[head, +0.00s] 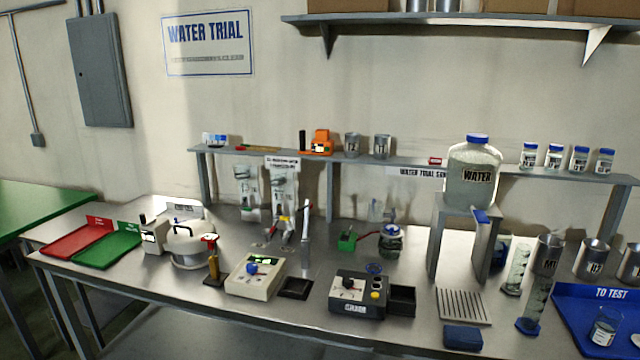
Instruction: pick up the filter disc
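I cannot clearly make out a filter disc. Neither of my grippers is in view.
The bench (150,284) is crowded. A white round vessel (190,250), a cream control box (255,276) and a small jar (391,243) stand on it. A large water bottle (472,172) sits on a grey stand (450,238). A blue tray (572,318) lies at the right.

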